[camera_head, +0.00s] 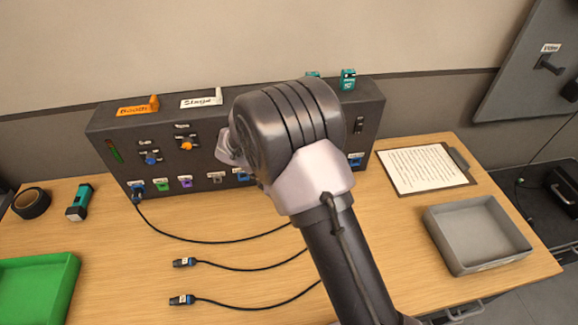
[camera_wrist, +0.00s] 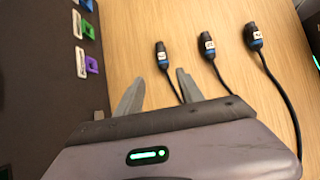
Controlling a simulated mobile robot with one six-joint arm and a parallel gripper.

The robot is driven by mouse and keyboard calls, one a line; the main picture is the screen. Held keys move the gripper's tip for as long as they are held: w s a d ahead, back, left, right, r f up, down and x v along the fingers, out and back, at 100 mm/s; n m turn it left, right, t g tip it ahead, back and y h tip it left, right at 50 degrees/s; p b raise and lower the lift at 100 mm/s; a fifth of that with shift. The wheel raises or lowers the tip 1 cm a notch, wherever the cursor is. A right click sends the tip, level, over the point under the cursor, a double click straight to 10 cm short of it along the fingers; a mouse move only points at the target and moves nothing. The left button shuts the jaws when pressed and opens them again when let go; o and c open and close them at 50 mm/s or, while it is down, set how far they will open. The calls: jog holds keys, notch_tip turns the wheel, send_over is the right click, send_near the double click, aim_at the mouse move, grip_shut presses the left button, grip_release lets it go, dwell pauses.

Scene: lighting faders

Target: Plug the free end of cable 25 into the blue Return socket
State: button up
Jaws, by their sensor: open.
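Two dark plugs with blue bands and white tags lie loose on the table in the head view, a back one (camera_head: 184,262) and a front one (camera_head: 181,300). The wrist view shows three such plugs in a row, a left (camera_wrist: 162,55), a middle (camera_wrist: 207,45) and a right (camera_wrist: 252,38). I cannot read which tag says 25. The console's lower row has several coloured sockets, including blue ones at the left (camera_head: 137,185) and right (camera_head: 356,160); their labels are too small to read. A cable leads from the left blue one. My gripper (camera_wrist: 157,90) is open and empty, its fingertips below the left plug.
The black console (camera_head: 110,150) stands along the back. A green tray (camera_head: 60,262) is front left, with black tape (camera_head: 31,204) behind it. A clipboard (camera_head: 425,168) and grey tray (camera_head: 470,262) are at right. My arm hides the console's middle.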

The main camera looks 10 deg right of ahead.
jog(key=b+x, duration=0.4)
jog(key=x, duration=0.1)
jog(key=b+x, duration=0.2)
jog(key=shift+s+d+f, duration=0.1)
jog(key=shift+s+d, duration=0.05)
jog(key=shift+s, duration=0.25)
jog(key=shift+d+f, duration=0.45)
jog(key=shift+f, duration=0.05)
grip_shut()
notch_tip(320, 180, up, 5)
jog(key=p, duration=0.5)
jog(key=shift+r, duration=0.15)
